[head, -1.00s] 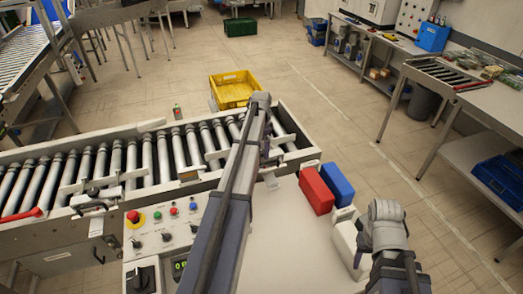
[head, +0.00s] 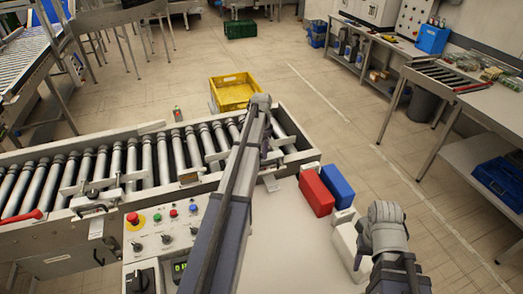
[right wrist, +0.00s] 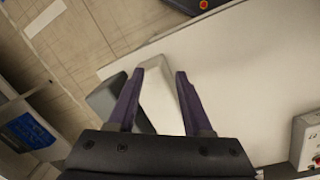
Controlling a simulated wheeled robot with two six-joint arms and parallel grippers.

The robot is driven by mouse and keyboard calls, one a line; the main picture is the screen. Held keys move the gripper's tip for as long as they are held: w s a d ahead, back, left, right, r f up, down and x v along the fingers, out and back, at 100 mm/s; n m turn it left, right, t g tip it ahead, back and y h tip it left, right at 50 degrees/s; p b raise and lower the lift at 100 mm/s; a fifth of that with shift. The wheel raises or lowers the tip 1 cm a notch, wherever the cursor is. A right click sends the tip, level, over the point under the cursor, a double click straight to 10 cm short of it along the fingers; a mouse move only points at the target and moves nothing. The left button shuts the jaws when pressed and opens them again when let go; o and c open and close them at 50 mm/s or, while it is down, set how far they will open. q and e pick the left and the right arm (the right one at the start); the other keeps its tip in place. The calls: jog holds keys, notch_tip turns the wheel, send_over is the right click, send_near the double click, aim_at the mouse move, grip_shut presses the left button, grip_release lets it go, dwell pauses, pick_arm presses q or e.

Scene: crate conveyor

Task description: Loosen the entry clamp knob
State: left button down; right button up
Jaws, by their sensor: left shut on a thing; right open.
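The roller conveyor (head: 130,160) runs across the left in the head view, with guide rails on clamps. My left gripper (head: 271,157) is at the near side of its right end, by the end of a guide rail. It is shut, apparently on the entry clamp knob, but my forearm and wrist hide the fingertips and the knob. Another rail clamp (head: 92,197) shows at the left. My right gripper (head: 378,238) is open above the table; in the right wrist view (right wrist: 158,92) a white object (right wrist: 158,100) lies beneath and between its fingers, not visibly gripped.
A control panel (head: 165,222) with buttons is left of my left arm. A red box (head: 316,193) and a blue box (head: 338,184) stand at the table's (head: 290,240) far right edge. A yellow crate (head: 233,92) is on the floor beyond the conveyor. The table's middle is clear.

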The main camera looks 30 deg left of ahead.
pick_arm(q)
jog(key=shift+n, duration=0.4)
jog(key=n, duration=0.8)
jog(key=shift+n, duration=0.3)
jog(key=n, duration=0.4)
jog(key=shift+n, duration=2.1)
jog(key=shift+c, duration=1.5)
grip_release()
